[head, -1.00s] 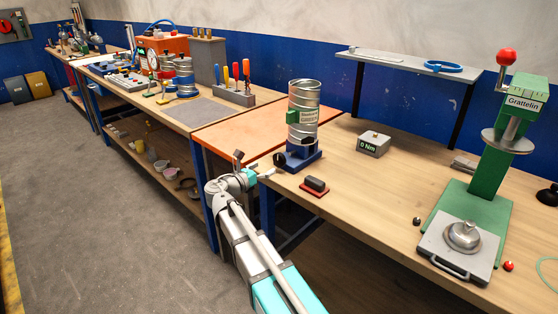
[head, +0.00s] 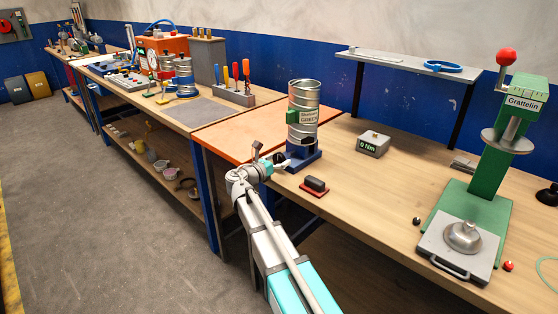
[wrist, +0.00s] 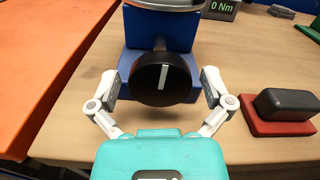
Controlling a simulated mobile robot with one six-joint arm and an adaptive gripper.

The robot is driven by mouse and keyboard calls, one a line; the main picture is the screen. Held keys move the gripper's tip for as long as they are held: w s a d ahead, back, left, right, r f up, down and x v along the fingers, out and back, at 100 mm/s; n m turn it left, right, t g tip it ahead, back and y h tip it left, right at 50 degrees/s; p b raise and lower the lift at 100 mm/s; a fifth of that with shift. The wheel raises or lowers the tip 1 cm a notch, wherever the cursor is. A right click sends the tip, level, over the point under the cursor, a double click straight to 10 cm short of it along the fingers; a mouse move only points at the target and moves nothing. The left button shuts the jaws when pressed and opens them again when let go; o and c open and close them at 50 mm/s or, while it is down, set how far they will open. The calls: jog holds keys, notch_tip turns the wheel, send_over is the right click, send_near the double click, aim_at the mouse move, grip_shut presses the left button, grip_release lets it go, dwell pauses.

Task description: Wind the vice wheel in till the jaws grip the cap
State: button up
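The vice is a blue block (head: 308,158) at the bench's front edge, and it shows in the wrist view (wrist: 180,32). Its black round wheel (wrist: 150,82) faces me, with an upright white mark. A ribbed metal duct (head: 303,98) with a green labelled piece stands upright over the vice. My gripper (wrist: 160,86) is open, one finger on each side of the wheel, with a gap on both sides. In the head view my gripper (head: 272,166) is close in front of the vice. I cannot make out the cap or the jaws clearly.
A black block on a red base (wrist: 283,112) lies just right of my gripper. A grey "0 Nm" box (head: 373,145) stands behind it. A green press (head: 490,180) stands at the right. An orange bench top (head: 245,133) adjoins on the left.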

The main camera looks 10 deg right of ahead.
jog(key=c, duration=1)
jog(key=shift+m, duration=0.4)
jog(key=m, duration=0.3)
jog(key=shift+m, duration=2)
jog(key=shift+s, duration=0.1)
jog(key=o, duration=1.1)
jog(key=shift+c, duration=0.2)
